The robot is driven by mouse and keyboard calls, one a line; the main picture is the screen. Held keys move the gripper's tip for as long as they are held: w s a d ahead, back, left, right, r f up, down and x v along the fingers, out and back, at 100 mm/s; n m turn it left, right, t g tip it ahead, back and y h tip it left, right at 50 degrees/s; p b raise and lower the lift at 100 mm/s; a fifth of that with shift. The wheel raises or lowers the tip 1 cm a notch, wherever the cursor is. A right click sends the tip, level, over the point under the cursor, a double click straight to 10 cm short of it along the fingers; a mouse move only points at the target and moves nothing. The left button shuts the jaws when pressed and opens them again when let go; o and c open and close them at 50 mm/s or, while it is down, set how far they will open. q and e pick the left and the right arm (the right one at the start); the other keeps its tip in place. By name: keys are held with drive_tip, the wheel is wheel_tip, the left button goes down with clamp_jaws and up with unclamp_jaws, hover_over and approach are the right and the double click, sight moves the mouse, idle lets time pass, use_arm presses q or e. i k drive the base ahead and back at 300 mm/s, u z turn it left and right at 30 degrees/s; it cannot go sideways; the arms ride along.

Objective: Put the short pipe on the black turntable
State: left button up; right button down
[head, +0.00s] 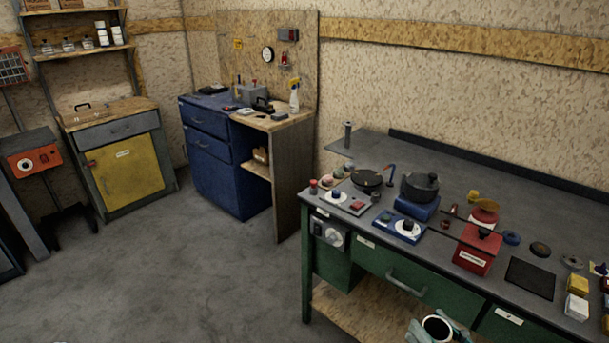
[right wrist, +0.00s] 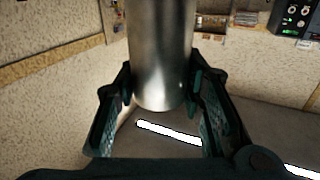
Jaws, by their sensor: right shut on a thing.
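The short pipe (head: 438,326) is a metal cylinder with a dark open top at the bottom edge of the head view. My right gripper (head: 437,332) is shut on it, in front of the green workbench. In the right wrist view the shiny pipe (right wrist: 160,55) stands between the two finger pads. A dark round disc (head: 367,179) on the bench top, left of the black pot, looks like the black turntable; I cannot be sure. The pipe is well apart from it. My left gripper is not in view.
The bench top (head: 460,165) is crowded: a black pot on a blue base (head: 420,209), a blue device (head: 402,228), a red box (head: 475,252), a black square pad (head: 530,278) and small parts. Its back strip is clearer. Open floor (head: 200,270) lies left.

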sight(367, 176)
drive_tip(key=u, duration=0.15)
drive_tip(key=i, duration=1.6)
drive_tip(key=u, duration=0.4)
